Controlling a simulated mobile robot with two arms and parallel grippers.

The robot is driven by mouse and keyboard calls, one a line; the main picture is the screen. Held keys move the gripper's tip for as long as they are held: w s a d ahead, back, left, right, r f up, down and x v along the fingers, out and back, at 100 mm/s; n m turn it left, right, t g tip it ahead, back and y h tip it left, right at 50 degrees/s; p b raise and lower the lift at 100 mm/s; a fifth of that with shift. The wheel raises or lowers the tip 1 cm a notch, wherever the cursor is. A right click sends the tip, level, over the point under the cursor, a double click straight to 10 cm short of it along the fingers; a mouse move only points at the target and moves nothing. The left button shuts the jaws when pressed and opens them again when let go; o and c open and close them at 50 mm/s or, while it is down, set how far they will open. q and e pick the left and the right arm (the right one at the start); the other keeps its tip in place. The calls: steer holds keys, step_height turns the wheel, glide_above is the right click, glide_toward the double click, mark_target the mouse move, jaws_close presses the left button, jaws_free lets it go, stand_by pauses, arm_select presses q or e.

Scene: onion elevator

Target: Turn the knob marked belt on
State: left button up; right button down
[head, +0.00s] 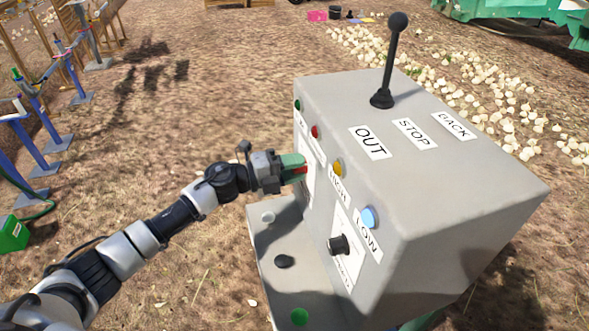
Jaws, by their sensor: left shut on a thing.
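The grey control box (470,215) stands at the right with a front panel facing left. My left gripper (297,166) is at the upper part of that panel, in front of a white label plate (307,190). It is shut on a knob there, which the green and red fingers hide. The plate's wording is covered, so I cannot read "belt" on it. A second black knob (338,245) sits on another plate lower on the panel, apart from my gripper. My right gripper is not in view.
A black lever (390,60) rises from the box top beside OUT, STOP and BACK labels. Green, red, yellow and blue (369,216) buttons line the front edge. A lower ledge (265,250) juts out below my gripper. Onions (480,100) lie behind; open soil is at left.

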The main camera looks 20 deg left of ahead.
arm_select(q)
steer(key=shift+f, duration=0.1)
steer(key=o, duration=0.9)
steer(key=shift+o, duration=0.2)
steer(key=b+v, duration=0.3)
steer(key=v, duration=0.8)
steer(key=shift+d, duration=0.15)
